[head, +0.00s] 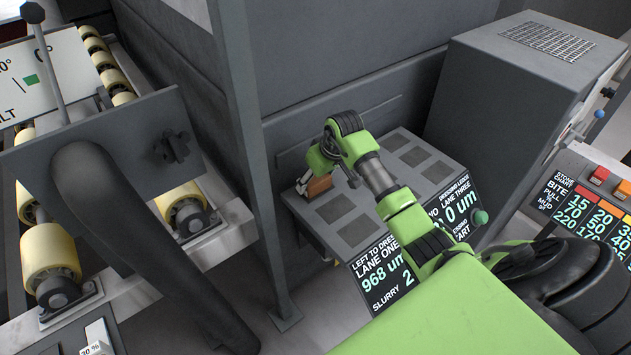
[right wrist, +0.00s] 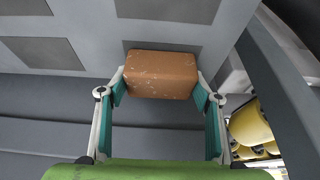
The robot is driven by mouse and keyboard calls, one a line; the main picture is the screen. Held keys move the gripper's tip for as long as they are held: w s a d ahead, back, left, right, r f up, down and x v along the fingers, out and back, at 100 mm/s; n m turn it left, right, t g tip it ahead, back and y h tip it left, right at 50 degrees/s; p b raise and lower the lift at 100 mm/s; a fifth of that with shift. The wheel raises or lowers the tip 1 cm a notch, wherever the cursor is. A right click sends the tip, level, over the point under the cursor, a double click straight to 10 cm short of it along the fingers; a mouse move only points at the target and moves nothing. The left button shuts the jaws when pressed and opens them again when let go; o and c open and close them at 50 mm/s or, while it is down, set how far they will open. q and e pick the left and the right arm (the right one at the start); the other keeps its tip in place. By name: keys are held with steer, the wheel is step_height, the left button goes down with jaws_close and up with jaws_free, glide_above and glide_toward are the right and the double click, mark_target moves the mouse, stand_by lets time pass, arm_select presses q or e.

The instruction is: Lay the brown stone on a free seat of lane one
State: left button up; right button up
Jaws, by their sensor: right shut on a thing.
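The brown stone (head: 319,187) is a small reddish-brown block at the far left edge of the grey slab (head: 312,222). My right gripper (head: 327,172) is shut on it; in the right wrist view the brown stone (right wrist: 162,73) sits between the two fingertips (right wrist: 163,86). I cannot tell whether the stone touches the slab. In the lane one row, two dark seats are bare: one just nearer than the stone (head: 335,208) and one closer to the label (head: 358,230). The lane one sign (head: 380,258) is on the slab's front. My left gripper is out of view.
Bare dark seats (head: 414,157) of another row lie to the right. A grey post (head: 240,130) stands left of the slab, close to it. A grey cabinet (head: 510,90) stands behind on the right. A roller conveyor (head: 185,205) runs at the left.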

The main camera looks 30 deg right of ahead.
steer(key=shift+f, duration=0.15)
steer(key=o, duration=1.3)
steer(key=shift+c, duration=0.2)
steer(key=shift+r, duration=0.25)
steer(key=v, duration=1.1)
steer(key=shift+s+r, duration=0.15)
steer(key=shift+r, duration=0.25)
steer(key=shift+f, duration=0.1)
